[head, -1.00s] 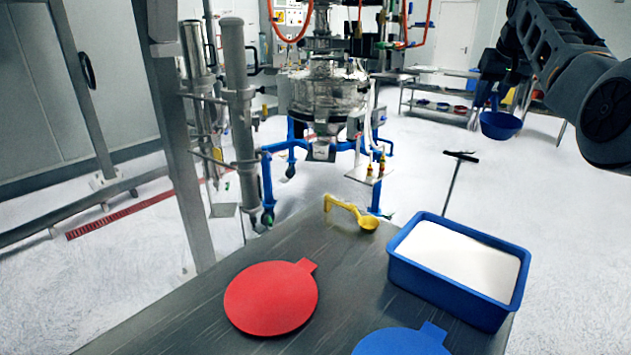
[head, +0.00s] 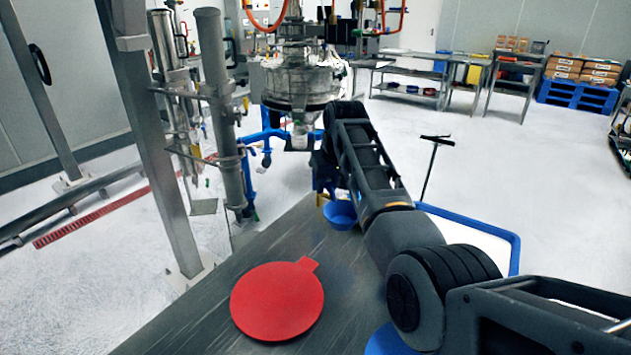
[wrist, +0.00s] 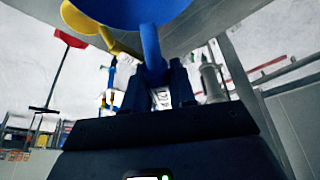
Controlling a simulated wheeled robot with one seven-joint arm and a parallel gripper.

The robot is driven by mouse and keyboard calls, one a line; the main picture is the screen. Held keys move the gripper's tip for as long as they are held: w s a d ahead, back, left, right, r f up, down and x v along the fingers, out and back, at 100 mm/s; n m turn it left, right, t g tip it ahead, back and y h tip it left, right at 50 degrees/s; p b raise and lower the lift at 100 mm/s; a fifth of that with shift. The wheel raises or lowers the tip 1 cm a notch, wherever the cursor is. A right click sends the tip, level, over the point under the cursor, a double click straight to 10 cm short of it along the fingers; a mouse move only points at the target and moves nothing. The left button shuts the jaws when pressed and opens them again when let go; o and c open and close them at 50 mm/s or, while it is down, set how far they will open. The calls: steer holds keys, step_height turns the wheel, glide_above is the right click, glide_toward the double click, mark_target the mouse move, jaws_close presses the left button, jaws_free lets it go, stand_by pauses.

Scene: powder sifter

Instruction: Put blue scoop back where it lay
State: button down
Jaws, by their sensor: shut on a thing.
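The blue scoop (head: 341,214) is at the far end of the dark table, its bowl low over the surface; I cannot tell if it touches. My gripper (head: 325,178) is shut on its handle, and the wrist view shows the blue handle (wrist: 152,48) between the fingers (wrist: 155,82). The bowl lies beyond the fingertips, cut by the top of that view. The yellow scoop (wrist: 82,18) is close beside the blue one in the wrist view. In the head view it is almost all hidden, with a bit of yellow (head: 322,199) by my gripper.
A red round mat (head: 277,302) lies on the table (head: 220,305). The sifter machine (head: 302,80) stands beyond the table. A steel post (head: 150,140) stands at the left.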

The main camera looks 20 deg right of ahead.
mark_target(331, 191)
steer(key=shift+a+f, duration=0.2)
steer(key=shift+f+b, duration=0.75)
steer(key=shift+b, duration=0.05)
step_height(331, 191, down, 5)
steer(key=b, duration=0.4)
steer(key=shift+f+b, duration=0.35)
steer(key=shift+f, duration=0.15)
steer(key=c, duration=0.8)
jaws_free()
steer(key=shift+c, duration=0.2)
steer(key=shift+r, duration=0.1)
steer(key=v, duration=0.7)
steer(key=shift+s+r, duration=0.2)
steer(key=shift+r, duration=0.05)
